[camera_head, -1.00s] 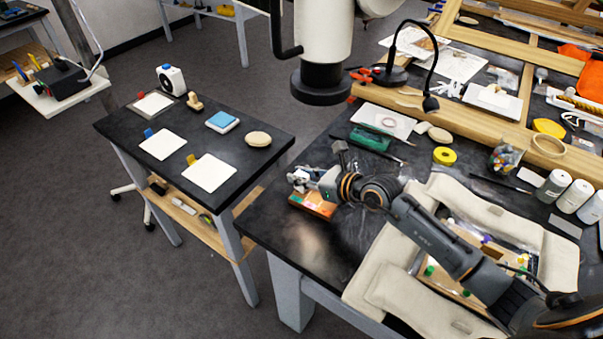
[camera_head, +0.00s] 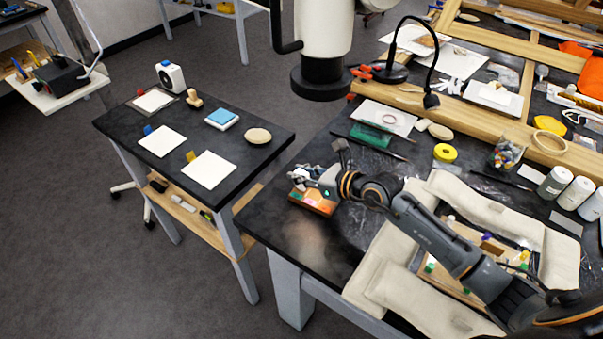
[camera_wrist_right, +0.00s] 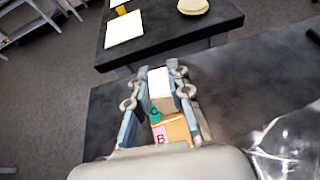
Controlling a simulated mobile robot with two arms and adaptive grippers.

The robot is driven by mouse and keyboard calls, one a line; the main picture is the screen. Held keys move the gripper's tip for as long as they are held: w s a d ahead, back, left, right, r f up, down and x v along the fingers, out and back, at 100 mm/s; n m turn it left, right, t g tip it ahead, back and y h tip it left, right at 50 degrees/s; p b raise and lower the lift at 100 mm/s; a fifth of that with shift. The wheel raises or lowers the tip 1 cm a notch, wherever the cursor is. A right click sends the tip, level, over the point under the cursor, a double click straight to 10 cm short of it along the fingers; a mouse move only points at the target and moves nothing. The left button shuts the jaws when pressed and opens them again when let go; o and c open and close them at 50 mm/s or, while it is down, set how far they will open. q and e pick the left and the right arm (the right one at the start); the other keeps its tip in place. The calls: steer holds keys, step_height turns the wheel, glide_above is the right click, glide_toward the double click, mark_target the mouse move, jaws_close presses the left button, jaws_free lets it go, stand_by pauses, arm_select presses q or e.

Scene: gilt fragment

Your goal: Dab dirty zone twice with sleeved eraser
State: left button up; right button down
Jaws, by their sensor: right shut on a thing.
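My right gripper (camera_head: 306,177) is over the left front corner of the dark worktable (camera_head: 285,233). In the right wrist view, my right gripper (camera_wrist_right: 160,92) is shut on a white block with a tan-brown lower part (camera_wrist_right: 159,82), which looks like the sleeved eraser. Just beneath or beside it is an orange-brown block (camera_wrist_right: 178,130) with a pink label and a green piece. This orange block (camera_head: 318,203) also shows under the gripper in the head view. Whether they touch is unclear. I cannot make out a dirty zone. My left gripper is not in view.
A padded cream surround (camera_head: 395,262) with a work piece inside lies below my right arm. A small black side table (camera_head: 190,137) holds white pads, a blue-topped block (camera_head: 222,117) and an oval tan pad (camera_head: 258,136). A lamp (camera_head: 390,72) stands behind.

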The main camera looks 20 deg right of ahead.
steer(key=shift+f+b, duration=0.3)
steer(key=shift+f, duration=0.15)
stand_by(0.7)
step_height(320, 180, up, 7)
steer(key=p, duration=0.7)
steer(key=shift+r, duration=0.1)
